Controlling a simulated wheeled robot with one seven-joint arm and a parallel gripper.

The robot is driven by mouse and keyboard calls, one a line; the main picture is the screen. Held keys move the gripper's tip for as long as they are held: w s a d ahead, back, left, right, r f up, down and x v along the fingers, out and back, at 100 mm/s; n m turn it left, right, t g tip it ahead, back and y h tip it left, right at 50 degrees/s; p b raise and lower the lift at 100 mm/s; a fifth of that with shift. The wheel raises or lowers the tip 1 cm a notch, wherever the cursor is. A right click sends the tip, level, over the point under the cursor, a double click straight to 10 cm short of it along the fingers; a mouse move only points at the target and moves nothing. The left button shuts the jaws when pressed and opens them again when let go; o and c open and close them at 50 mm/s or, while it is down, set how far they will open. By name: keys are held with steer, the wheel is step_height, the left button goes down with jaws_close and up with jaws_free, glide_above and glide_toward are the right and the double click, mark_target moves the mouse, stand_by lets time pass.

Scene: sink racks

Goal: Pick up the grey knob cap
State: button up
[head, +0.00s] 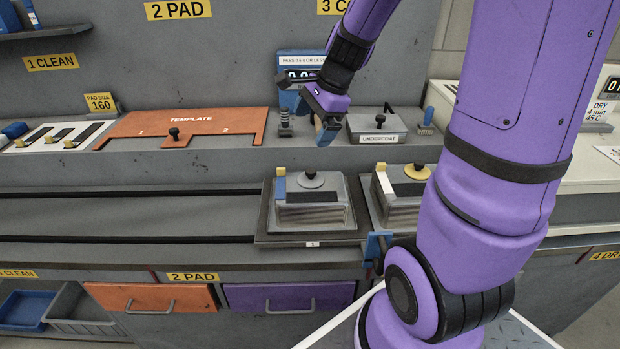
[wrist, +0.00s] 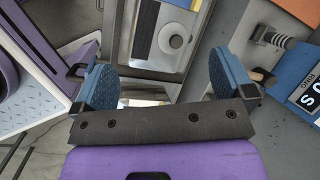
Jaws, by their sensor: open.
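The grey knob cap (head: 311,181) is a round grey knob on top of the left block unit, which has a dark strip and a blue-and-cream tab. In the wrist view the grey knob (wrist: 174,36) shows from above, beyond the fingers and a little right of the middle. My gripper (head: 308,110) has blue finger pads and hangs above and behind the unit, near the display. In the wrist view my gripper (wrist: 165,78) is open, with nothing between its pads. The knob is apart from both fingers.
A similar unit with a yellow knob (head: 418,171) stands just right. Behind are an orange template (head: 185,124), a spring-like post (head: 285,124), a blue display (head: 300,68) and the undercoat box (head: 376,128). Bare grey counter lies left, with two dark rails (head: 130,239).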

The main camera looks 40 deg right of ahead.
mark_target(313, 170)
steer(key=w+d+f+m, duration=0.1)
steer(key=d+f+m, duration=0.1)
steer(key=f+m, duration=0.1)
steer(key=w+d+f+m, duration=0.2)
steer(key=f, duration=0.4)
steer(key=w+d+f+m, duration=0.1)
steer(key=d+f+m, duration=0.1)
steer(key=f, duration=0.3)
steer(key=shift+w+d+f+m, duration=0.15)
steer(key=shift+w+d+m, duration=0.15)
steer(key=shift+m, duration=0.5)
steer(key=shift+w+x, duration=0.15)
steer(key=shift+x, duration=1.45)
steer(key=shift+w+x, duration=0.2)
steer(key=shift+x, duration=1.4)
steer(key=shift+a, duration=0.1)
steer(key=c, duration=0.8)
steer(key=shift+r, duration=0.2)
